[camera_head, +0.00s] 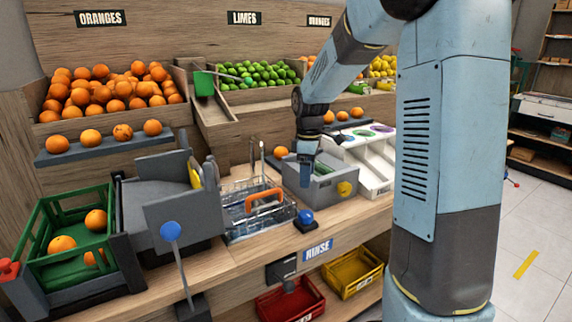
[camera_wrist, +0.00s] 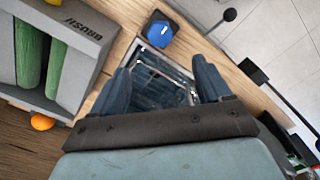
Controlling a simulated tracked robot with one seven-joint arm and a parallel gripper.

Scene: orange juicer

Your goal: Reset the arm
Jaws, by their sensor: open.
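My arm rises at the right of the head view and bends down over the counter. My gripper (camera_head: 306,172) points down beside the grey brush box (camera_head: 325,184). In the wrist view my gripper (camera_wrist: 165,75) shows two dark blue fingers spread apart with nothing between them. Behind and below the fingers lies a clear rinse basin (camera_wrist: 160,88). The brush box (camera_wrist: 85,22), with green rollers, is at the left of the wrist view. A blue button (camera_wrist: 159,33) sits just beyond the fingers.
A green crate (camera_head: 42,225) with oranges and a grey machine (camera_head: 165,205) are farther left. A white sorter (camera_head: 368,160) is to the right. Fruit bins line the back.

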